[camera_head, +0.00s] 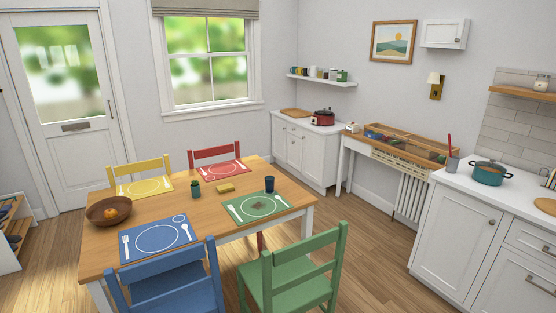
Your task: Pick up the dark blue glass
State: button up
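The dark blue glass (269,184) stands upright on the wooden dining table (200,242), near the table's right end. It is just behind the green placemat (236,213) and right of the red placemat (207,173). Nothing hides it from this view. My gripper is not in view, so I cannot see where it is relative to the glass.
Near the glass are a yellow block-like item (225,188) and a dark green cup (195,188). A brown bowl (98,216) stands at the table's left. Blue (170,286), green (292,272), yellow and red chairs surround the table. Floor (372,254) is clear between table and right counter.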

aim_at(270, 185)
jog(key=i+l+z, duration=0.45)
jog(key=i, duration=0.2)
jog(key=i+z, duration=0.4)
jog(key=i, duration=0.3)
jog(key=i+j+z, duration=0.15)
jog(key=i+z, duration=0.3)
jog(key=i, duration=0.25)
jog(key=i+j+u, duration=0.15)
jog(key=i+u, duration=0.75)
jog(key=i+l+u, duration=0.25)
jog(key=i+u, duration=0.15)
jog(key=i+l+u, duration=0.45)
jog(key=i+j+u, duration=0.15)
jog(key=i+u, duration=0.25)
jog(key=i+j+u, duration=0.1)
jog(key=i+u, duration=0.7)
jog(key=k+l, duration=0.05)
